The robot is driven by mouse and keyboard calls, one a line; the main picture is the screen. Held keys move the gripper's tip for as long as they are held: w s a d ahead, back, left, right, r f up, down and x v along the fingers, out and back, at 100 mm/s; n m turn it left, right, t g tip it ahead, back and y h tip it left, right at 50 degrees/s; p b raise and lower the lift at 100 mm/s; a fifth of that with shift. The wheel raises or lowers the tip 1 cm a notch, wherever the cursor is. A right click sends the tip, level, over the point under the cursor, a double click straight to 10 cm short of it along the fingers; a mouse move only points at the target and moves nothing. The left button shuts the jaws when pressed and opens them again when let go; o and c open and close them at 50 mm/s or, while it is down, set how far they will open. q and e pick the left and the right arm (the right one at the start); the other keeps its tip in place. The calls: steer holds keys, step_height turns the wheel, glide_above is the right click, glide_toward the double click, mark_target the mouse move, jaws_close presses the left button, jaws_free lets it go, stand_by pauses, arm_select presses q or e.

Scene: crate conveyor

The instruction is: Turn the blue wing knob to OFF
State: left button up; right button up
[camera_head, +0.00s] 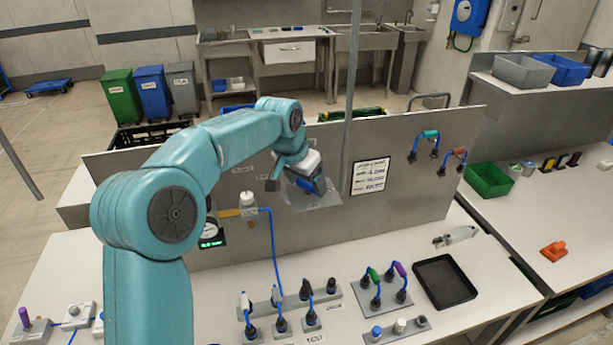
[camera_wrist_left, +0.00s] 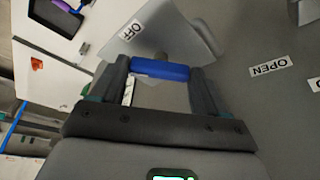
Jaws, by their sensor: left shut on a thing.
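The blue wing knob (camera_wrist_left: 160,69) sits between the two fingers of my left gripper (camera_wrist_left: 162,75) in the left wrist view. The gripper is shut on it. In the head view, my left gripper (camera_head: 318,187) reaches the upright grey panel (camera_head: 400,185), and a bit of the blue knob (camera_head: 305,184) shows there. The knob's exact angle is hard to tell. My right gripper is not in view.
A white notice (camera_head: 370,176) hangs right of the knob. Several plugs and a black tray (camera_head: 444,282) stand on the white bench below.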

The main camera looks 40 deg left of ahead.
arm_select(q)
steer(key=m, duration=0.1)
steer(key=m+h, duration=0.1)
steer(key=shift+w+a+r+m+p, duration=0.1)
steer(key=shift+w+a+m+p, duration=0.1)
steer(key=shift+m+p, duration=0.15)
steer(key=shift+m+g+h, duration=0.5)
steer(key=shift+m+h, duration=0.3)
steer(key=shift+m, duration=1.55)
steer(key=o, duration=1.1)
steer(key=shift+w, duration=0.1)
steer(key=shift+c, duration=0.2)
steer(key=shift+d, duration=0.1)
